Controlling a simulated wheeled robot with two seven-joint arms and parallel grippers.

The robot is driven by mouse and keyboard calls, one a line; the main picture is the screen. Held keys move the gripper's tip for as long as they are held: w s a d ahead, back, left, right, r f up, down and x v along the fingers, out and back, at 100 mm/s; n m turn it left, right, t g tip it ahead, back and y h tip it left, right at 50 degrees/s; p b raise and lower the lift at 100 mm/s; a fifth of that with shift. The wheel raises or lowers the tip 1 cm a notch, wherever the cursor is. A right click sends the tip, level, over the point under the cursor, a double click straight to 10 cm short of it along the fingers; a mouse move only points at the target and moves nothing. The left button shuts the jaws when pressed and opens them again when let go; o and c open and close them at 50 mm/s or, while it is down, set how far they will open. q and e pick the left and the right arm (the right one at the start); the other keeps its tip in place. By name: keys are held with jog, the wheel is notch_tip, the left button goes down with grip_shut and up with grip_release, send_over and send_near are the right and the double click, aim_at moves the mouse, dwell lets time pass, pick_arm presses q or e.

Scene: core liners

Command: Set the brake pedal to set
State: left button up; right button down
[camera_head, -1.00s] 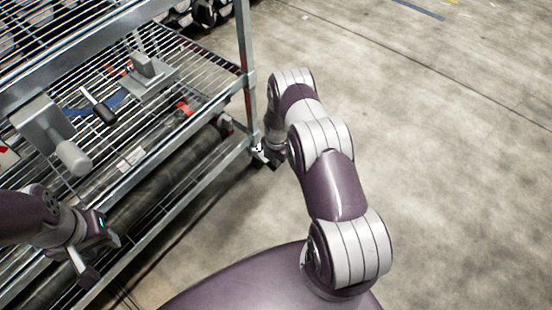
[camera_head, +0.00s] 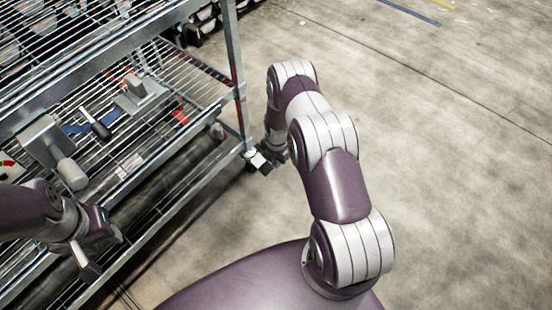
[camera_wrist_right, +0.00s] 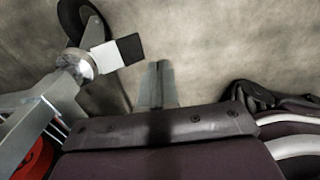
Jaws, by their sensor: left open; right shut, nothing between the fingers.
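A caster at the rack's near right leg has a black wheel (camera_wrist_right: 74,20) and a metal stem in the right wrist view. A pedal with a white block and black tip (camera_wrist_right: 118,52) sticks out from it to the right. I cannot tell its setting. The caster area (camera_head: 258,160) is small and partly hidden in the head view. My right gripper (camera_wrist_right: 156,68) is shut and empty, just right of the pedal in the wrist picture, with a gap between them. My left gripper (camera_head: 105,250) is open and empty, in front of the rack at the left.
A metal wire rack (camera_head: 238,75) fills the left, with grey fixtures and a black-headed lever (camera_head: 100,130) on its shelf. A red part (camera_wrist_right: 36,160) shows low left in the wrist view. Concrete floor (camera_head: 430,170) to the right is clear.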

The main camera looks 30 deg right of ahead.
jog(key=r, duration=0.1)
jog(key=s+r+p, duration=0.1)
jog(key=r, duration=0.1)
jog(key=s+d+r+p, duration=0.1)
jog(key=r, duration=0.1)
jog(key=shift+s+r, duration=0.1)
jog(key=shift+s, duration=0.15)
